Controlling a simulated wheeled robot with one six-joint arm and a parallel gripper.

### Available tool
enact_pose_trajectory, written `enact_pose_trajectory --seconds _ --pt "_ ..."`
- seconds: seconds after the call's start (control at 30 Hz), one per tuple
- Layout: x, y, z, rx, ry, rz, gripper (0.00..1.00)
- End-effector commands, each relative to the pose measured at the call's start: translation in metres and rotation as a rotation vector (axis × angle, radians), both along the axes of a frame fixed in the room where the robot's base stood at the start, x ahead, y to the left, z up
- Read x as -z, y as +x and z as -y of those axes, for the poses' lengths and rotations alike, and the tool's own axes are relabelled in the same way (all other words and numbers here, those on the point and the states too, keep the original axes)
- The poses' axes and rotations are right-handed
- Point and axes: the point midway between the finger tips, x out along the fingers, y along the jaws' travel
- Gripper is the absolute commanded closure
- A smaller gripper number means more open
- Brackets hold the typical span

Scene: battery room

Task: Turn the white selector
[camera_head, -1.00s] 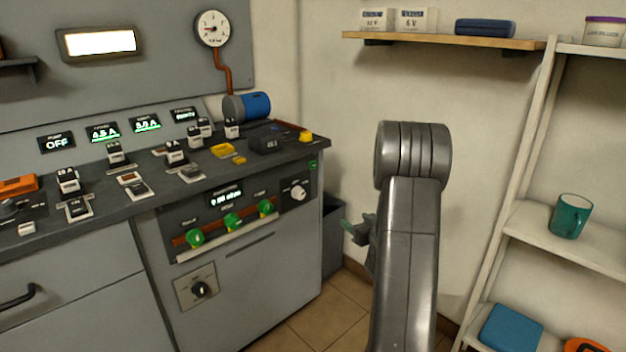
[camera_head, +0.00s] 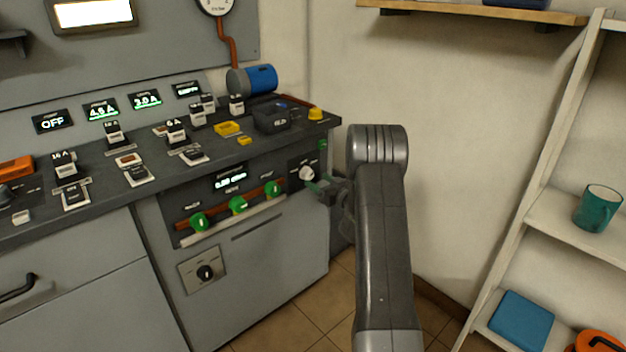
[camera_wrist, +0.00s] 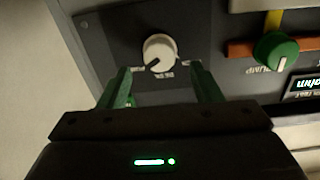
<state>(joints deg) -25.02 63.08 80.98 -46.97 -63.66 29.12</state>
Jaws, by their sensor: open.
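The white selector (camera_head: 307,173) is a round knob on a dark plate at the right end of the bench's front panel. In the wrist view the white selector (camera_wrist: 160,52) has a dark pointer mark on its lower left. My gripper (camera_head: 318,186) is right at the panel, just below and right of the knob in the head view. In the wrist view my gripper (camera_wrist: 160,82) is open, its two green fingers apart, one on each side below the knob. Nothing is between the fingers. I cannot tell whether a fingertip touches the knob or panel.
Green-handled valves (camera_head: 238,205) sit left of the selector, one green knob (camera_wrist: 275,50) near my finger in the wrist view. A black rotary switch (camera_head: 206,272) is lower down. Yellow and black items stand on the bench top (camera_head: 225,160). A shelf rack (camera_head: 560,225) stands right.

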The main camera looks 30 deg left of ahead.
Motion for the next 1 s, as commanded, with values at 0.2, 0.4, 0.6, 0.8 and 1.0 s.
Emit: enact_pose_trajectory --seconds 0.2,0.4,0.6,0.8,1.0 --pt "0.001 0.012 -0.027 0.000 0.001 0.000 0.42" --pt "0.000 0.016 -0.035 0.001 0.001 0.000 0.42" --pt "0.000 0.016 -0.035 0.001 0.000 0.000 0.42" --pt "0.000 0.016 -0.035 0.001 0.000 0.000 0.77" --pt "0.000 0.016 -0.035 0.001 0.000 0.003 0.86"
